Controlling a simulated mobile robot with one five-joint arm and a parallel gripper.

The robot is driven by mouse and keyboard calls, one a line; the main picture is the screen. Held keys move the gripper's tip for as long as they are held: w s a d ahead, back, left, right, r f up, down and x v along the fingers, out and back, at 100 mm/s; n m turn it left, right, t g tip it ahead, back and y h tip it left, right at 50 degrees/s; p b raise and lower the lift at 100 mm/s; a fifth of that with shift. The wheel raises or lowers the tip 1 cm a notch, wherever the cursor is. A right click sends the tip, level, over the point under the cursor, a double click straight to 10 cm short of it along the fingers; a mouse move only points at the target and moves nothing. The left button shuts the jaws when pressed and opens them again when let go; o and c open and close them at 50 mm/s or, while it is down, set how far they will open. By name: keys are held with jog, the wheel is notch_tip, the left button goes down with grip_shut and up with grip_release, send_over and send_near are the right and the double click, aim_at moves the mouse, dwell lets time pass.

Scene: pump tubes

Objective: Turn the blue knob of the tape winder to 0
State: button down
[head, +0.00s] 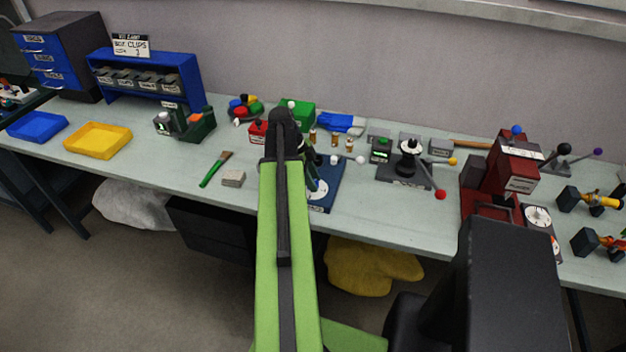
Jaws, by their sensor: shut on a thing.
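A dark blue base plate (333,178) with a white dial (319,190) stands near the front edge of the bench, partly behind my green arm. I take it for the tape winder, but its label is too small to read. My gripper (312,170) is mostly hidden by my arm; a dark part shows beside it, over the dial. It is shut on what appears to be the blue knob at this dial. The knob, its pointer and the dial's marks cannot be made out.
To the right stand a grey spool device (408,165) with red and yellow balls and a dark red machine (500,180). Small bottles (335,138) stand behind the plate. A green brush (216,168) and a beige block (233,178) lie left.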

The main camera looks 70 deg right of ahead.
jog(key=n+h, duration=0.1)
jog(key=n, duration=0.1)
jog(key=shift+s+a+n, duration=0.1)
jog(key=shift+a+n, duration=0.05)
jog(key=shift+n, duration=0.15)
jog(key=c, duration=0.9)
grip_release()
jog(key=shift+d+n, duration=0.2)
jog(key=shift+n, duration=0.1)
jog(key=p+v, duration=1.6)
jog(key=v, duration=0.1)
jog(key=shift+a+r, duration=0.25)
jog(key=shift+s, duration=0.1)
